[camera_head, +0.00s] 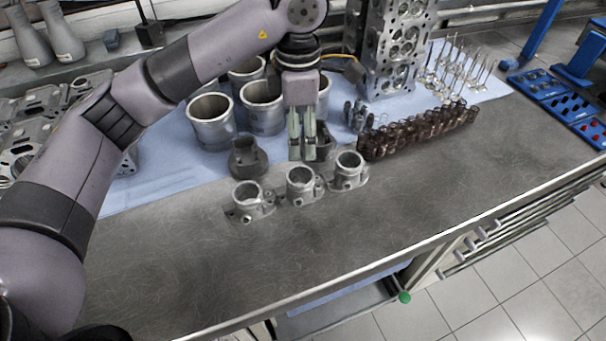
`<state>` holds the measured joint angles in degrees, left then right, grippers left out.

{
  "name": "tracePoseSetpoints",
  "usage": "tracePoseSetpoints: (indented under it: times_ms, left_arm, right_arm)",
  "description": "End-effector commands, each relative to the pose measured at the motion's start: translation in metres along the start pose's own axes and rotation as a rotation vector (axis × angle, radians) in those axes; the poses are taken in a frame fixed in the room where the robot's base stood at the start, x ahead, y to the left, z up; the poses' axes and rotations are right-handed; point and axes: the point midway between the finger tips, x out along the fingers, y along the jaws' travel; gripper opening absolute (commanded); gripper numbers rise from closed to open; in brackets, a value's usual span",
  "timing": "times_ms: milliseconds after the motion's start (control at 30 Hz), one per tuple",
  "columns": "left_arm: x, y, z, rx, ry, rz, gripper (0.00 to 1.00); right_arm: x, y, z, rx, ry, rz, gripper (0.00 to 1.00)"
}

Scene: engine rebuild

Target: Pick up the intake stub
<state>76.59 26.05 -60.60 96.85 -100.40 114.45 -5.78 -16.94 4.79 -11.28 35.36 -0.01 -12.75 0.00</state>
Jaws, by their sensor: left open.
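Three grey metal intake stubs stand in a slanting row on the bare metal bench: a left one (247,205), a middle one (301,186) and a right one (348,172). Each has a round open neck on a flat flange. My left gripper (302,157) points down, open, with its fingertips just behind and above the middle stub in the picture. I see nothing between its fingers. It looks clear of the stubs, though its exact height is hard to judge. My right gripper is not in view.
Dark piston-like parts (247,158) flank the gripper. Cylinder liners (211,122) stand behind on a blue cloth (165,171). The bench front (330,245) is clear.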

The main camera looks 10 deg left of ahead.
Motion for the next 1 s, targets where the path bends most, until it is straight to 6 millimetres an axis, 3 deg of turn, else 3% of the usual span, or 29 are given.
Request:
tracePoseSetpoints:
  times_ms: [33,167,267,400,600,867,1000]
  left_arm:
    - [0.01,-0.001,-0.001,0.0,0.002,-0.008,0.72]
    - [0.038,-0.001,-0.001,-0.003,0.001,-0.009,0.72]
    - [0.06,-0.001,-0.001,-0.003,0.001,-0.008,0.72]
    - [0.086,-0.001,0.0,-0.002,-0.001,-0.007,0.72]
    - [0.103,-0.001,0.001,-0.002,-0.003,-0.005,0.72]
    - [0.134,0.001,-0.002,-0.002,-0.001,-0.008,0.72]
    - [0.151,0.002,-0.001,-0.003,-0.004,-0.005,0.72]
  right_arm:
    - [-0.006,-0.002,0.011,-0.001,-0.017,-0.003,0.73]
    - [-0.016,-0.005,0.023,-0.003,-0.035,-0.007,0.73]
    - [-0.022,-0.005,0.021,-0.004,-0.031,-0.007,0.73]
    - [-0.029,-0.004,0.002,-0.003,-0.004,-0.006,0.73]
    - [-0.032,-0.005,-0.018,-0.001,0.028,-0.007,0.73]
    - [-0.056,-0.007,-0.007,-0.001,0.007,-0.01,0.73]
    - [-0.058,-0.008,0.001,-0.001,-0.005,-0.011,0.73]
